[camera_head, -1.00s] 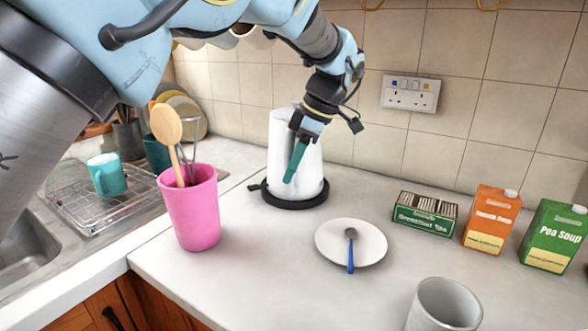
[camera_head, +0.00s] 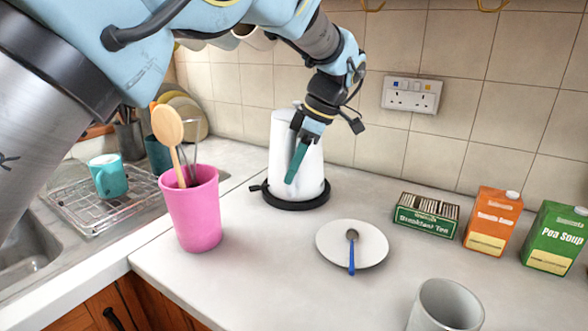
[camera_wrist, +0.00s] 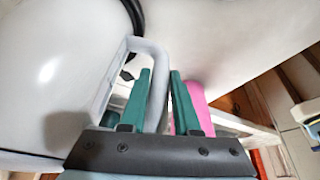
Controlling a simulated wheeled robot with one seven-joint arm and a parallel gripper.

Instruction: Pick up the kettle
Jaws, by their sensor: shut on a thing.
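The white kettle (camera_head: 312,165) stands upright at the back of the worktop, on a round black base (camera_head: 298,203). My gripper (camera_head: 294,166) is at the kettle's near side, its teal fingers pointing down. In the wrist view the kettle's smooth body (camera_wrist: 50,75) fills the left, and its pale handle (camera_wrist: 150,48) runs down between the fingers of my gripper (camera_wrist: 161,73). The fingers are shut on the handle. In the head view the fingers and wrist cover part of the kettle, and its handle is hard to make out.
A pink utensil pot (camera_head: 193,215) stands left of the kettle. A white plate with a spoon (camera_head: 352,243), a tea box (camera_head: 426,215) and soup cartons (camera_head: 492,221) are to the right. A grey mug (camera_head: 445,305) is in front. The tiled wall (camera_head: 450,130) is close behind.

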